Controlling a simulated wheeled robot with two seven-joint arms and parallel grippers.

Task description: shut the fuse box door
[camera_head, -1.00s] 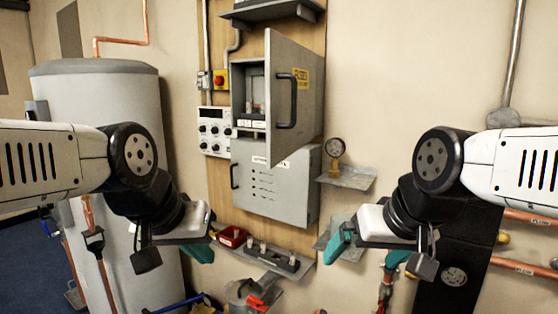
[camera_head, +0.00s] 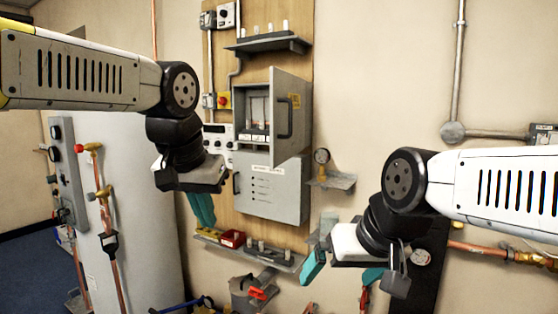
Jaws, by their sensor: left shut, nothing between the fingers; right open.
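The grey fuse box (camera_head: 255,137) is on the wooden wall board, with fuses visible inside. Its door (camera_head: 292,147) stands open, swung out from the right side, its outer face showing a black handle (camera_head: 286,118) and a yellow label. My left gripper (camera_head: 202,210) is shut and empty, below and left of the fuse box, apart from the door. My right gripper (camera_head: 342,270) is open and empty, low and to the right of the board. Both have teal fingers.
A closed grey cabinet (camera_head: 275,190) hangs below the fuse box. A shelf (camera_head: 265,45) is above it. A gauge (camera_head: 321,160) on a small ledge is to the right.

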